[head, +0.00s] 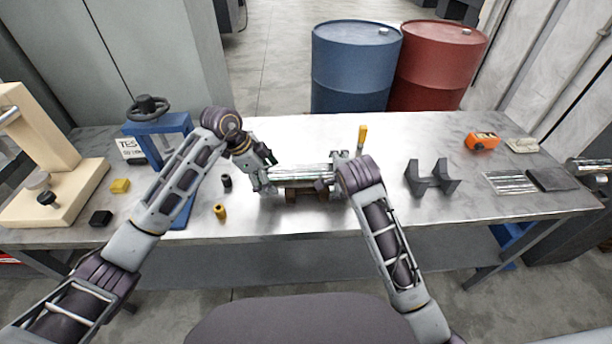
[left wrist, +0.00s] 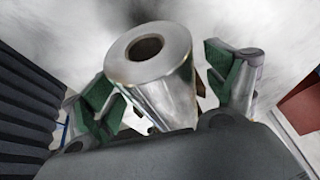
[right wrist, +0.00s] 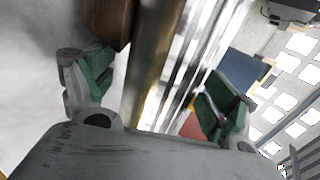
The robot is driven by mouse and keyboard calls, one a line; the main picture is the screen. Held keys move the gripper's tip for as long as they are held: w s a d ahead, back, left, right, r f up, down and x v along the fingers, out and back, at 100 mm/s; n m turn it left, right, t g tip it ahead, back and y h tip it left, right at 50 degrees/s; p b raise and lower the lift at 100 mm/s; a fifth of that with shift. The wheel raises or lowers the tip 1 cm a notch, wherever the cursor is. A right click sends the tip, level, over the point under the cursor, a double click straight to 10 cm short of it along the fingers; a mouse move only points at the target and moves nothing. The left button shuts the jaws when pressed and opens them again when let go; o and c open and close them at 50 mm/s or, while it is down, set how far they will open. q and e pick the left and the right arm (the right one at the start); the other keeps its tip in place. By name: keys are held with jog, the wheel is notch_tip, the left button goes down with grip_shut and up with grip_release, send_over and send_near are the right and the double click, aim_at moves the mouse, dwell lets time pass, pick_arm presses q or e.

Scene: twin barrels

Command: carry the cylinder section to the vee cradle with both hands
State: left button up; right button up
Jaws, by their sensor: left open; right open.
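The cylinder section (head: 298,173) is a shiny metal tube lying across a low brown support (head: 306,192) at mid-table. The dark vee cradle (head: 432,179) stands to its right, empty. My left gripper (head: 266,180) is open at the tube's left end. In the left wrist view the tube (left wrist: 150,72), with a bored end face, lies between the open green-padded fingers (left wrist: 172,85). My right gripper (right wrist: 157,92) is open; in the right wrist view the tube (right wrist: 152,60) runs between its fingers. In the head view my right wrist hides this gripper's fingertips.
A blue press (head: 170,135) and a wooden stand (head: 45,165) are at the left. A yellow-handled tool (head: 362,135) stands behind the tube. An orange device (head: 482,141) and a dark plate (head: 551,180) lie at the right. Blue (head: 352,70) and red (head: 437,70) barrels stand behind the table.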

pick_arm(q)
jog(key=shift+d+f, duration=0.15)
jog(key=shift+f, duration=0.15)
pick_arm(e)
jog(key=shift+w+f, duration=0.2)
jog(key=shift+f, duration=0.05)
pick_arm(q)
grip_shut()
pick_arm(e)
grip_shut()
pick_arm(q)
jog(key=shift+w+r, duration=0.1)
jog(key=shift+r, duration=0.15)
pick_arm(e)
jog(key=shift+r, duration=0.25)
